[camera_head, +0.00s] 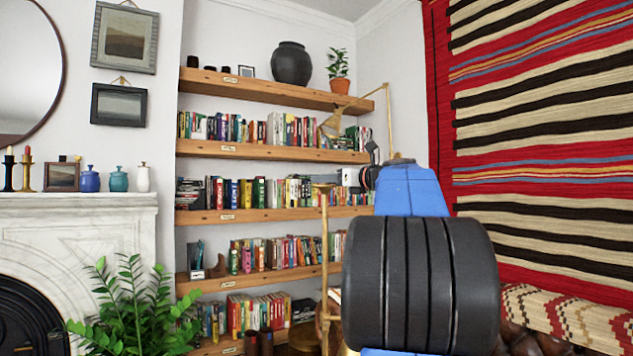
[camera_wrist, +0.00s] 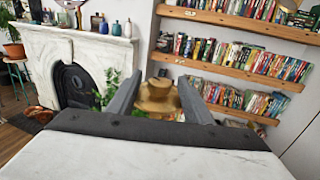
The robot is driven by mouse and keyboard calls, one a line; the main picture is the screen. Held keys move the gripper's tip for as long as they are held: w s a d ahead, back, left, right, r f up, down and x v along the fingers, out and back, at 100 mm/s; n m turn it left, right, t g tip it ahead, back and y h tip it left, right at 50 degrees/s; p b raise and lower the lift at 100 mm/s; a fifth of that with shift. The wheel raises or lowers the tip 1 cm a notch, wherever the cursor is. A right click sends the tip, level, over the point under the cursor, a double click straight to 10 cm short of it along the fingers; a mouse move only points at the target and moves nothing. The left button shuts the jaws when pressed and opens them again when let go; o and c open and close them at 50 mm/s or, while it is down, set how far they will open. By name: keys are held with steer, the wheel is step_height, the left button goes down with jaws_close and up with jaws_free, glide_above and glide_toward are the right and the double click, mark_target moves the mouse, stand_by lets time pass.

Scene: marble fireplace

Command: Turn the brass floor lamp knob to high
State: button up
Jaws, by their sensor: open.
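The brass floor lamp (camera_head: 331,124) shows in the head view, with its tilted shade in front of the bookshelves and a thin arm running to an upright rod at the right. My own arm hides part of it. In the wrist view, a rounded brass piece with a wide rim (camera_wrist: 158,94) shows between the two fingers of my gripper (camera_wrist: 160,76). It looks like the lamp's knob, but I cannot tell for sure. The fingers are apart, with the brass piece between or beyond them; contact is not clear. Any setting mark is too small to read.
A brass stand (camera_head: 324,240) with a flat top rises in front of the wooden bookshelves (camera_head: 270,150). A leafy plant (camera_head: 130,310) stands by the marble fireplace (camera_head: 80,225) at left. A striped textile (camera_head: 540,130) hangs at right above a patterned cushion (camera_head: 570,318).

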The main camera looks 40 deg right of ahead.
steer(key=shift+w, duration=2.45)
steer(key=shift+c, duration=0.3)
steer(key=c, duration=1)
